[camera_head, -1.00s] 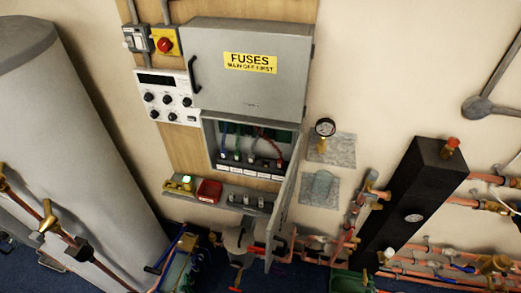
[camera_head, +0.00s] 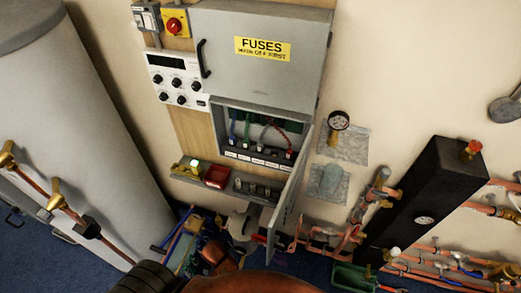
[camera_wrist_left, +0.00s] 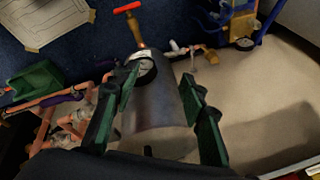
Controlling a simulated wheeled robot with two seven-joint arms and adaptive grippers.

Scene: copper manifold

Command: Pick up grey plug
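I cannot single out the grey plug for certain. Several small grey pieces (camera_head: 251,188) stand in a row on the shelf below the open fuse box, in the head view. My left gripper (camera_wrist_left: 160,76) shows in the left wrist view with its two dark green-edged fingers spread and nothing held between them. A grey cylinder (camera_wrist_left: 160,110) with a red T-handle (camera_wrist_left: 127,8) at its far end lies beyond the fingers. I cannot tell whether they touch it. My right gripper is in neither view.
A grey cabinet (camera_head: 262,55) labelled FUSES is above the shelf, and a grey door (camera_head: 291,200) juts out beside it. A red box (camera_head: 216,176) sits on the shelf. A black column (camera_head: 425,195) and copper pipes crowd the right. A large grey tank (camera_head: 75,130) stands left.

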